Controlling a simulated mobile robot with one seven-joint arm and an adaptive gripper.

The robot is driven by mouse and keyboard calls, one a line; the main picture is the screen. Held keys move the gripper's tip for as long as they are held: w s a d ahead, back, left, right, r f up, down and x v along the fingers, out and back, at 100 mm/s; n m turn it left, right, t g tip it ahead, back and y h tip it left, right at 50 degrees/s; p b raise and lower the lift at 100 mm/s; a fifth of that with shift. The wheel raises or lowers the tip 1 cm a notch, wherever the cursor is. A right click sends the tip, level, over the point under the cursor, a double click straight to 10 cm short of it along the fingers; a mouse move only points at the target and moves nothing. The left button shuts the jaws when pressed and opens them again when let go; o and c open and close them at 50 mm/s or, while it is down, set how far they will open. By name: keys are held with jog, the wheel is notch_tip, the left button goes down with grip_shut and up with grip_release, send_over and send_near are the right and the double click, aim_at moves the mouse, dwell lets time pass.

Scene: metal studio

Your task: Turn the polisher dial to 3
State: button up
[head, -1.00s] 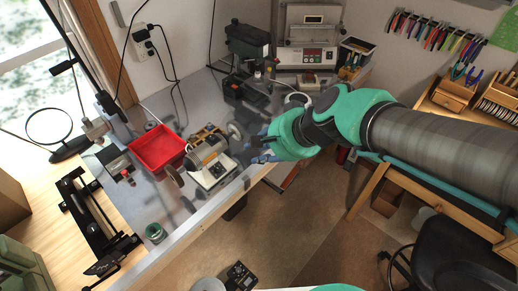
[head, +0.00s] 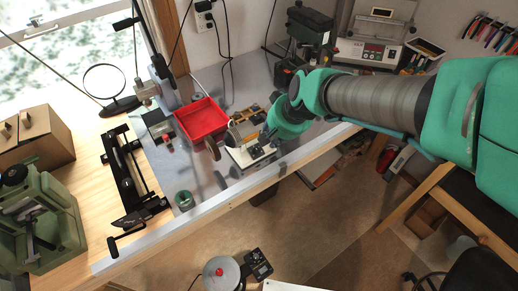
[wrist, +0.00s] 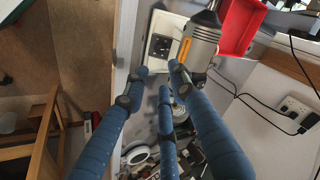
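The polisher (head: 243,130) stands near the front edge of the metal-topped bench, with a grey motor body, a light base and a buffing wheel (head: 212,148) at its left. In the wrist view, its motor body (wrist: 201,40) is at the top. The black control panel (wrist: 161,46) on its light base has a round dial, but its setting is too small to read. My gripper (wrist: 156,72) has blue fingers, spread apart and empty, with tips just below the panel. No contact with the dial is visible. In the head view, my wrist mostly hides the fingers.
A red tray (head: 201,118) sits left of the polisher. A green jar (head: 184,200) stands near the bench edge. A dark green machine (head: 309,27) stands behind my wrist.

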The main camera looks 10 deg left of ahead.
aim_at(258, 150)
jog(key=shift+w+a+f, duration=0.1)
jog(key=shift+a+f, duration=0.05)
jog(key=shift+a, duration=0.05)
jog(key=shift+f, duration=0.1)
jog(key=b+x, duration=0.3)
jog(key=x, duration=1)
jog(key=shift+f+b, duration=0.3)
grip_shut()
